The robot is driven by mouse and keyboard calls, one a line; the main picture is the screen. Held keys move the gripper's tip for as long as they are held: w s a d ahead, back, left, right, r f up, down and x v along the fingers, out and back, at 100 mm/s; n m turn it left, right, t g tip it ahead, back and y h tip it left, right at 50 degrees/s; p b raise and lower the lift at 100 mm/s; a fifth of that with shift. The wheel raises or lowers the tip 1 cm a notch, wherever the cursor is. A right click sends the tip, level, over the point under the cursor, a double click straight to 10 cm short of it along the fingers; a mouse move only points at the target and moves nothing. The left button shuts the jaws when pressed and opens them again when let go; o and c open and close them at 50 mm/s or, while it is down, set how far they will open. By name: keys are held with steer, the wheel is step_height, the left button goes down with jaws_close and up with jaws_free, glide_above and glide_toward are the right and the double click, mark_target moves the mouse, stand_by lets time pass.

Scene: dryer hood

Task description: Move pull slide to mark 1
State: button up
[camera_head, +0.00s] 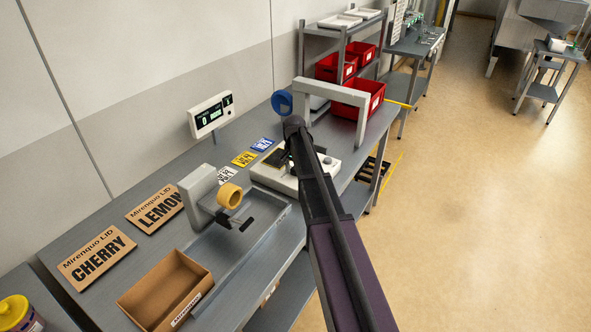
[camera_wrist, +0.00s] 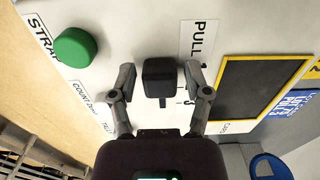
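The pull slide's black knob (camera_wrist: 160,72) stands on a white panel in the wrist view, beside a label reading PULL (camera_wrist: 199,38). My gripper (camera_wrist: 158,78) has one finger on each side of the knob, with small gaps showing on both sides. It is open and not visibly gripping. In the head view the white device (camera_head: 268,177) sits on the bench, with my arm over it hiding the knob.
In the wrist view a green button (camera_wrist: 75,47) and a black yellow-edged panel (camera_wrist: 255,87) flank the knob. In the head view a grey arch (camera_head: 330,88), red bins (camera_head: 350,98) and a tape dispenser (camera_head: 200,187) stand near the device.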

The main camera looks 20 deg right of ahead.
steer(key=shift+w+d, duration=0.15)
stand_by(0.3)
steer(key=shift+w+d, duration=0.3)
steer(key=shift+d, duration=0.05)
steer(key=shift+w+d, duration=0.9)
steer(key=shift+d, duration=0.15)
steer(key=shift+s+a+r+p, duration=0.1)
steer(key=shift+s+r+p, duration=0.1)
steer(key=shift+r+p, duration=0.5)
step_height(320, 180, up, 13)
steer(key=p, duration=1.3)
steer(key=shift+s+a+f+n+b, duration=1.85)
steer(key=shift+s+a, duration=0.9)
steer(key=shift+s, duration=2.1)
steer(key=shift+s+a+f+n+b, duration=1.5)
steer(key=shift+s+a+f+b, duration=1)
steer(key=shift+s, duration=2.4)
steer(key=shift+s+a+f+n+b, duration=1.7)
steer(key=shift+s+a, duration=1.35)
steer(key=shift+s, duration=1.8)
